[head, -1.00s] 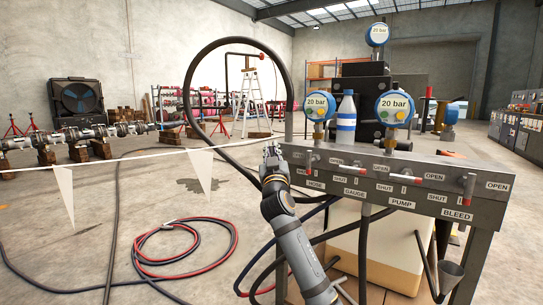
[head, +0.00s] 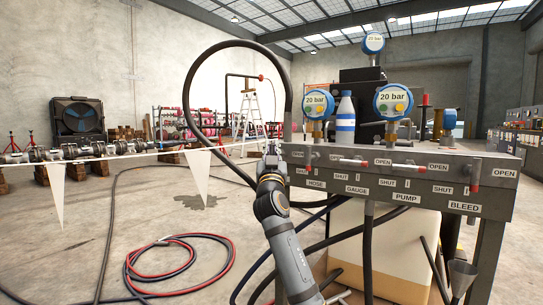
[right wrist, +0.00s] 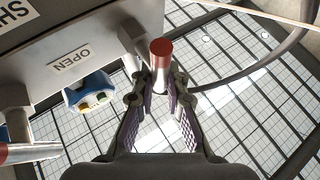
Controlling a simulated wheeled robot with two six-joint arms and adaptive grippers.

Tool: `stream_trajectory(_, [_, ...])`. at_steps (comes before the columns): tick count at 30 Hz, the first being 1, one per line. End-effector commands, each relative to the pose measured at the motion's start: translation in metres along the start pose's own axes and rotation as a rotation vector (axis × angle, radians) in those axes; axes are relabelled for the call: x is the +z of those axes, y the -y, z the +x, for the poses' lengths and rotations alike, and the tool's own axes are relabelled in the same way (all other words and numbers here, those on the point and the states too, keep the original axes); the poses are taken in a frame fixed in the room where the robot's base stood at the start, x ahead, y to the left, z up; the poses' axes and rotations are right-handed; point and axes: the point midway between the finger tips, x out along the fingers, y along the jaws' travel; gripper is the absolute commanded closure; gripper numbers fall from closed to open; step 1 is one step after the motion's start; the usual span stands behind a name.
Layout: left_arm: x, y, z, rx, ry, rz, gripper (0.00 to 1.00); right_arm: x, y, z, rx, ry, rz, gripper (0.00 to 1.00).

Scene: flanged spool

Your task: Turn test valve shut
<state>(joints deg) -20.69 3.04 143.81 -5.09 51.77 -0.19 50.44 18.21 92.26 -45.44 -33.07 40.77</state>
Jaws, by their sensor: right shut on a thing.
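A grey valve panel (head: 400,204) carries several red-tipped lever handles over the labels HOSE, GAUGE, PUMP and BLEED. Handles near the middle (head: 350,163) and (head: 405,169) lie sideways; the handle above BLEED (head: 474,172) hangs down. My right gripper (head: 272,150) is at the panel's left end. In the right wrist view my right gripper (right wrist: 161,85) is shut on a red-tipped valve handle (right wrist: 161,50), fingers on both sides. In the head view the gripper hides this handle, and I cannot read its valve name. My left gripper is out of view.
Blue gauges reading 20 bar (head: 317,103), (head: 393,101) and a blue-white bottle (head: 345,119) stand on the panel. A black hose (head: 191,90) arches on the left. Red and dark hoses (head: 180,270) lie coiled on the floor. White pennants (head: 57,190) hang from a line.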

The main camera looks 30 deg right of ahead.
Motion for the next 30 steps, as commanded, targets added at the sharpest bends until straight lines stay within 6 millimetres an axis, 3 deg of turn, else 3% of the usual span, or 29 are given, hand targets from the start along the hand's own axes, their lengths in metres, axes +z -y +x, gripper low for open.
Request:
stream_trajectory(11, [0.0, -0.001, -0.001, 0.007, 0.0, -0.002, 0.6, 0.001, 0.0, 0.0, 0.0, 0.001, 0.003, 1.0])
stream_trajectory(12, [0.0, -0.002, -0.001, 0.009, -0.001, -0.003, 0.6, 0.001, 0.0, 0.0, 0.0, 0.001, 0.003, 0.82])
stream_trajectory(16, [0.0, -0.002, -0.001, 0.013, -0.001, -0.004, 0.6, 0.001, 0.0, 0.0, 0.0, 0.0, 0.002, 0.64])
stream_trajectory(25, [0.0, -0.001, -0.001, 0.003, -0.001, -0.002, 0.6, 0.0, 0.0, -0.001, 0.0, -0.001, 0.002, 0.64])
stream_trajectory(30, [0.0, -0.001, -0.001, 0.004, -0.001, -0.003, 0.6, 0.001, 0.001, -0.025, -0.001, -0.001, 0.002, 0.64])
